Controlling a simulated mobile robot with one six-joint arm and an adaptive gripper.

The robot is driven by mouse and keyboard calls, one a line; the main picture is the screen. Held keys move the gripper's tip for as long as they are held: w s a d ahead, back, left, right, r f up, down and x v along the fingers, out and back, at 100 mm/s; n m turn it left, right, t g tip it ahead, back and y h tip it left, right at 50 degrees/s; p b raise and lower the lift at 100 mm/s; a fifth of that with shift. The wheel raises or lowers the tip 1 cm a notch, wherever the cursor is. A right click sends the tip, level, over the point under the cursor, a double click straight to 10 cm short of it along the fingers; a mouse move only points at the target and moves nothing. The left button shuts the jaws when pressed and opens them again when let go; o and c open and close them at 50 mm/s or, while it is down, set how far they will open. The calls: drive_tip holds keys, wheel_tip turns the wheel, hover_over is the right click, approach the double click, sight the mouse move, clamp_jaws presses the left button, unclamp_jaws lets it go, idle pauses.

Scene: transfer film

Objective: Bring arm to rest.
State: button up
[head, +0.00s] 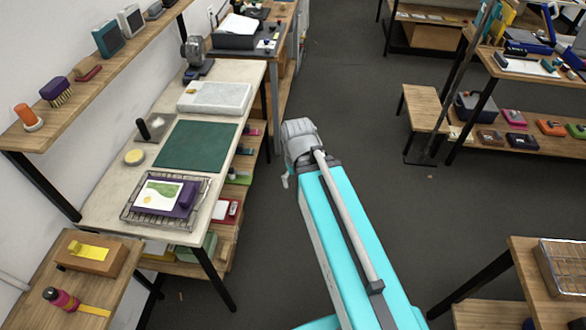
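My arm (345,240) stretches from the bottom of the head view up into the open floor area, with a teal link and a grey joint (300,140) at its far end. A small pale part shows below the joint on its left side, too small to identify. My gripper cannot be made out; the arm seems to hide it. The arm is over the aisle, right of the workbench, and appears apart from the furniture.
A long workbench (105,212) on the left bears a green mat (196,146), a white slab (214,97) and a wire rack (129,213) with a purple item. Shelving (560,155) stands at the right, a wooden table (522,247) at lower right. The grey floor (345,60) between is mostly clear.

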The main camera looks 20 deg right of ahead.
wheel_tip(320, 180, down, 7)
drive_tip(key=b, duration=0.7)
drive_tip(key=shift+r, duration=0.1)
idle(0.9)
